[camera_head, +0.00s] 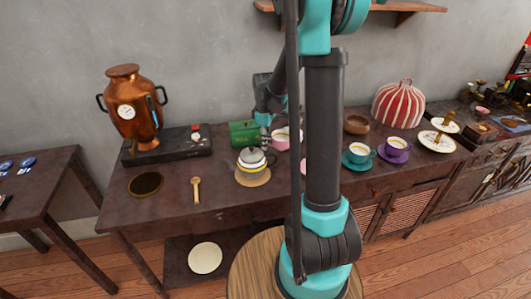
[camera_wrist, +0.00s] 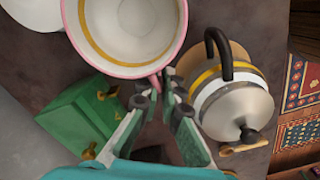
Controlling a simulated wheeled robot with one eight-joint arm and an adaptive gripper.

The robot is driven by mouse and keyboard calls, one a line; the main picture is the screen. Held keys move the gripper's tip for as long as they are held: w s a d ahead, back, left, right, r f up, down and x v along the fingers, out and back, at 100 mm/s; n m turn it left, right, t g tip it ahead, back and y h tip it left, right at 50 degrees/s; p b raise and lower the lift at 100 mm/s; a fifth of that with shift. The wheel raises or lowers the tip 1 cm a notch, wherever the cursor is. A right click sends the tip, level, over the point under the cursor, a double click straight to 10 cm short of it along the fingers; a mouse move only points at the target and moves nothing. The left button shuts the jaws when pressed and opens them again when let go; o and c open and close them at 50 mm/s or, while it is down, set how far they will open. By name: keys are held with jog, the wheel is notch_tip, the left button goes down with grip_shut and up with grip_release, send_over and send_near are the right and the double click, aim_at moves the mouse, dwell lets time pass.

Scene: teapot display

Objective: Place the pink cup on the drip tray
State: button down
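The pink cup (camera_head: 281,138), white inside with a gold band, is behind the teapot in the head view and fills the top of the wrist view (camera_wrist: 125,30). It looks upright and empty. My gripper (camera_wrist: 156,88) has its fingers close together at the cup's near edge, shut on it where the handle would be; the handle is mostly hidden. Whether the cup is clear of the table I cannot tell. The drip tray, a round dark disc with a brass rim (camera_head: 146,184), lies bare on the left of the table.
A silver teapot (camera_head: 251,160) stands close by on a round mat, with a green box (camera_head: 243,133) behind it. A wooden spoon (camera_head: 196,190) lies right of the tray. A copper urn (camera_head: 134,108) stands on a dark base behind the tray.

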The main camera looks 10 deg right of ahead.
jog(key=shift+f, duration=2.35)
jog(key=shift+f, duration=0.1)
jog(key=c, duration=1.7)
grip_release()
